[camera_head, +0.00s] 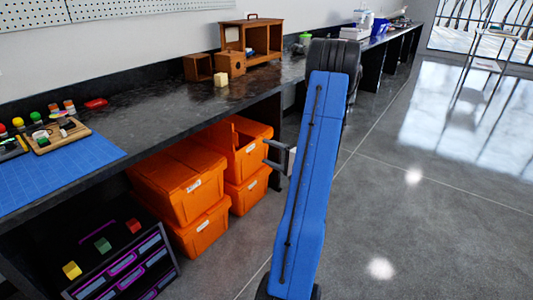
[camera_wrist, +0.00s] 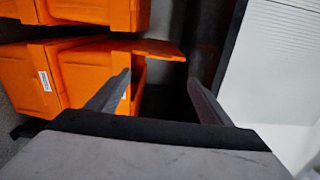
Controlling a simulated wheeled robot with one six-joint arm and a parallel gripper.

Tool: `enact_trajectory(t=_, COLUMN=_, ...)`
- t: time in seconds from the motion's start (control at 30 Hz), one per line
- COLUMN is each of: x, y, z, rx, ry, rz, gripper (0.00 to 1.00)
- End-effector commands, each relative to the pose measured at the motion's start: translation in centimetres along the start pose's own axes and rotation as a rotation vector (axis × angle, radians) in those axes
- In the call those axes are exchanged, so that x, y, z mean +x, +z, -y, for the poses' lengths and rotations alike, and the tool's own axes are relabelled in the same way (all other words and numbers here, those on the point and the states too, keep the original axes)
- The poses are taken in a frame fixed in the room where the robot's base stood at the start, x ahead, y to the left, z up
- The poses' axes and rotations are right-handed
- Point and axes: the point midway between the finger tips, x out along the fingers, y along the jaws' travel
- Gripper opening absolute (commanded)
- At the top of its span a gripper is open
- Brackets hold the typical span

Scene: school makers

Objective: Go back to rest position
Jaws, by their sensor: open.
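My gripper (camera_head: 272,155) sticks out to the left from behind my blue arm in the camera_head view. It is beside the bench's front edge, near the orange bins. In the camera_wrist view my gripper (camera_wrist: 158,92) has its two dark fingers spread wide apart. Nothing is held between them; an orange bin edge and a dark gap show beyond. Part of the wrist is hidden behind the arm.
A dark bench (camera_head: 165,104) runs along the wall, with a blue mat (camera_head: 65,172) and wooden boxes (camera_head: 230,64) on it. Stacked orange bins (camera_head: 180,185) stand beneath, also in the camera_wrist view (camera_wrist: 32,85). Open grey floor (camera_head: 430,220) lies to the right.

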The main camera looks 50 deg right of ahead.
Motion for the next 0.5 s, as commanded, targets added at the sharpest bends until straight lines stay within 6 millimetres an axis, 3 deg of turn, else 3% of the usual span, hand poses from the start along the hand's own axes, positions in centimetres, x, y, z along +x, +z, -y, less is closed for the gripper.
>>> enact_trajectory(t=0.5, x=0.20, y=0.31, z=0.16, rx=0.000, ry=0.002, rz=0.008, gripper=0.73)
